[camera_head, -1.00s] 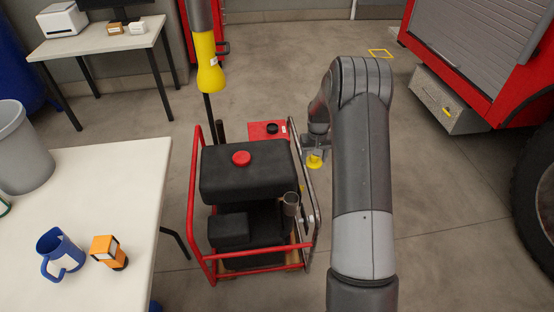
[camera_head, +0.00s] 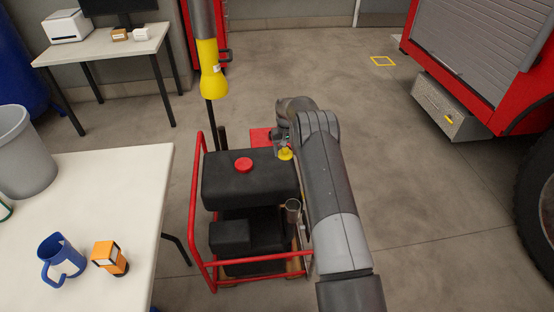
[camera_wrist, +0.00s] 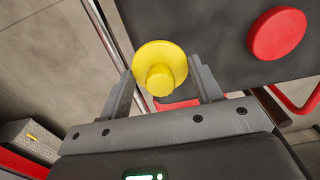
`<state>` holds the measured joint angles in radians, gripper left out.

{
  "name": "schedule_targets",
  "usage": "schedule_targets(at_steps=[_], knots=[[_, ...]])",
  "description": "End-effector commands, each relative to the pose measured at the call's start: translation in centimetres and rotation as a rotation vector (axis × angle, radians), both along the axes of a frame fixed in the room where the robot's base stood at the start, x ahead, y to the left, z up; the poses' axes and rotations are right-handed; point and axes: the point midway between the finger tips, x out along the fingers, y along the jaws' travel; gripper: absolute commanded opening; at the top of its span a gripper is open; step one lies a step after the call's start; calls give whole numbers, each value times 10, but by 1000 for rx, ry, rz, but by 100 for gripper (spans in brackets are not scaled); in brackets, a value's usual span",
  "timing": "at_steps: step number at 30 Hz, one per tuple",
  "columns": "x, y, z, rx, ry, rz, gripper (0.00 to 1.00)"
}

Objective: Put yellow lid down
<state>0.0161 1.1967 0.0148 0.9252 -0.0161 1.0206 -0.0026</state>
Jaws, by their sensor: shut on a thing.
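The yellow lid (camera_head: 286,154) is at my gripper (camera_head: 284,147), over the right rear edge of the pump's black top. In the wrist view the lid (camera_wrist: 159,68) is a round yellow disc with a knob, and my gripper (camera_wrist: 162,78) is shut on it, one finger on each side. The pump (camera_head: 250,178) is a black unit inside a red tube frame, with a red cap (camera_head: 243,165) on its top. The red cap also shows at the upper right of the wrist view (camera_wrist: 277,33). Whether the lid touches the pump is unclear.
A white table (camera_head: 100,210) at left bears a blue mug (camera_head: 60,259) and an orange box (camera_head: 109,257). A yellow-bottomed column (camera_head: 212,72) hangs behind the pump. A red truck (camera_head: 500,70) stands at right. A yellow square outline (camera_head: 383,61) marks bare floor.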

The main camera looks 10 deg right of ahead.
Motion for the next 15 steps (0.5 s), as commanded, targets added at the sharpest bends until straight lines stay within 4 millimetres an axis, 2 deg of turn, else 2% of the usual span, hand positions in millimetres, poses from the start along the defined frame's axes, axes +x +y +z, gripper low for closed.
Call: schedule_targets(at_steps=[3,6,11,15], knots=[[10,18,-13,0,-1,1,37],[16,27,-19,0,-1,0,37],[18,32,-24,0,0,-1,37],[18,32,-38,0,1,-1,37]])
